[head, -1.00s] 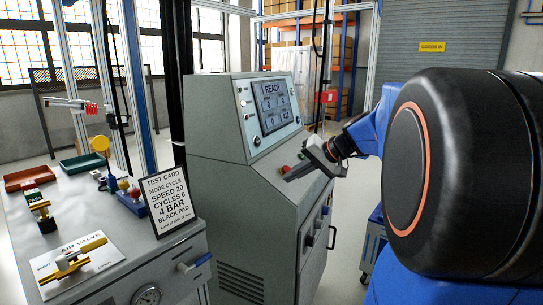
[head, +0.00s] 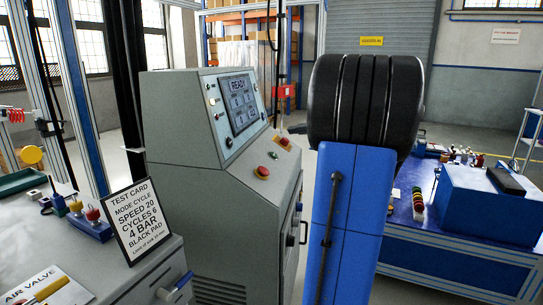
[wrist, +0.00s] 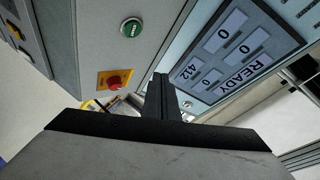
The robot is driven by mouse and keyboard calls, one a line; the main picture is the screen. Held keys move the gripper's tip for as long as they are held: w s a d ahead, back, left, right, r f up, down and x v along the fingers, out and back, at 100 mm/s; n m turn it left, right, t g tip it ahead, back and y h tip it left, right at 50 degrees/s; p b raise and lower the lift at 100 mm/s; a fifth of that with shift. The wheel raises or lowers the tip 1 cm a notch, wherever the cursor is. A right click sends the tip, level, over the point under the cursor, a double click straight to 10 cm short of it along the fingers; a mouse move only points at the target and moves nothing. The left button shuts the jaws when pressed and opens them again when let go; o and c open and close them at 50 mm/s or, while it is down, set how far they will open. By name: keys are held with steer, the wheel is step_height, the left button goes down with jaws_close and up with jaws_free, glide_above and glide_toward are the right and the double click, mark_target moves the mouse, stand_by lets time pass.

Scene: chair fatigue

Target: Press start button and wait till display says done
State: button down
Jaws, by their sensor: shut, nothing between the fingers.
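The grey control console (head: 200,130) stands in the middle of the head view. Its display (head: 240,100) reads READY; it also shows in the wrist view (wrist: 232,48), turned nearly upside down, with zeros and a value like 412. The green start button (wrist: 131,27) is on the panel at the top of the wrist view; its label is too small to read surely. My gripper (wrist: 160,80) is shut and empty, apart in the picture from the green button, which lies up and left of the fingertips. The gripper is hidden behind my arm in the head view.
A red mushroom button on a yellow plate (wrist: 115,82) is left of the fingertips. A red button (head: 262,171) is at the panel's near end. A test card (head: 137,220) stands on the left bench. A blue workbench (head: 450,245) is at the right.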

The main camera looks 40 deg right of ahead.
mark_target(274, 155)
steer(key=shift+w+a+f, duration=0.45)
steer(key=shift+w+f, duration=0.2)
steer(key=shift+f, duration=0.6)
steer(key=shift+w+a+f, duration=0.5)
steer(key=shift+w+f, duration=0.15)
steer(key=shift+f, duration=0.6)
steer(key=shift+w+a+f, duration=0.45)
steer(key=shift+w+f, duration=0.2)
steer(key=shift+f, duration=0.6)
steer(key=shift+w+f, duration=0.1)
steer(key=shift+w+a+f, duration=0.1)
steer(key=shift+a+f, duration=0.05)
steer(key=shift+f, duration=0.1)
steer(key=shift+w+a+f, duration=0.1)
steer(key=shift+w+f, duration=0.05)
steer(key=shift+f, duration=0.15)
stand_by(0.4)
steer(key=shift+r, duration=0.1)
steer(key=shift+s+d+r, duration=0.25)
steer(key=shift+s+r, duration=0.1)
steer(key=shift+r, duration=0.25)
steer(key=shift+r, duration=0.1)
stand_by(0.3)
